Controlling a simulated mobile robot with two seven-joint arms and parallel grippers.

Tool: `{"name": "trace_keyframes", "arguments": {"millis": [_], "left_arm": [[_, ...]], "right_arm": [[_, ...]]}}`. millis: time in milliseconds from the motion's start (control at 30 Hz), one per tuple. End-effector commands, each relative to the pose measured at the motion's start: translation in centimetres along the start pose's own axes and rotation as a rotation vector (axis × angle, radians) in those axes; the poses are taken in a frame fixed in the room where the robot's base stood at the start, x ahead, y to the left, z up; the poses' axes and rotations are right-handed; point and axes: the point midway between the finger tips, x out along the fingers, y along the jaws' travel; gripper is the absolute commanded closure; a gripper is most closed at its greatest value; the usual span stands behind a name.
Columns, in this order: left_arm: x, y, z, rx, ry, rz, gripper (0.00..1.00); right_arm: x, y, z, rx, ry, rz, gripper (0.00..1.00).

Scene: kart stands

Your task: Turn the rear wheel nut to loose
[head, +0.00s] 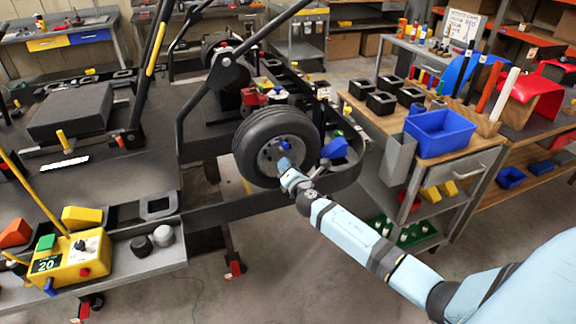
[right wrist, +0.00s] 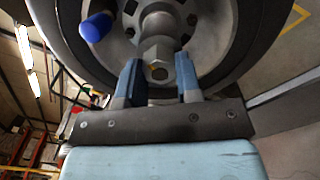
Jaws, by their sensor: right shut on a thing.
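The rear wheel (head: 276,147) is a black tyre with a grey hub, mounted on the kart frame in the head view. The wheel nut (right wrist: 158,55) is a grey hexagonal piece at the hub's middle in the right wrist view. My right gripper (head: 287,165) reaches the hub from the lower right. In the right wrist view its two fingers (right wrist: 158,75) stand on either side of the nut and are shut on it. A blue-capped part (right wrist: 97,27) sticks out of the wheel beside the nut. The fingers hide part of the hub in the head view. My left gripper is not in view.
A yellow control box (head: 72,262) showing "20" sits on a grey shelf at the lower left. A trolley (head: 447,153) with a blue bin (head: 440,132) and black cups stands right of the wheel. The kart's black bumper bar curves close around the wheel. Floor is open below.

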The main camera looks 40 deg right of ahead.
Motion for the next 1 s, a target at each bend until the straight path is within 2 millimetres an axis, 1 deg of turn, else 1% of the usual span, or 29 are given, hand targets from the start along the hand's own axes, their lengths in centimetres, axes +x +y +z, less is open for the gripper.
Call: {"name": "trace_keyframes", "arguments": {"millis": [233,500,700,1000], "left_arm": [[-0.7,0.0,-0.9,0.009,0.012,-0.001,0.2],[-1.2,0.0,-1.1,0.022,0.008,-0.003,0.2],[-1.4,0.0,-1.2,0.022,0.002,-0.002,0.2],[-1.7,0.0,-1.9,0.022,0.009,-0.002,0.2]], "right_arm": [[0.0,0.1,0.1,-0.234,0.002,-0.001,0.92],[0.0,0.0,0.0,-0.452,0.003,-0.001,0.92],[-0.1,0.0,0.0,-0.565,0.003,0.0,0.92],[0.0,-0.1,0.0,-0.648,0.002,-0.001,0.92]]}}
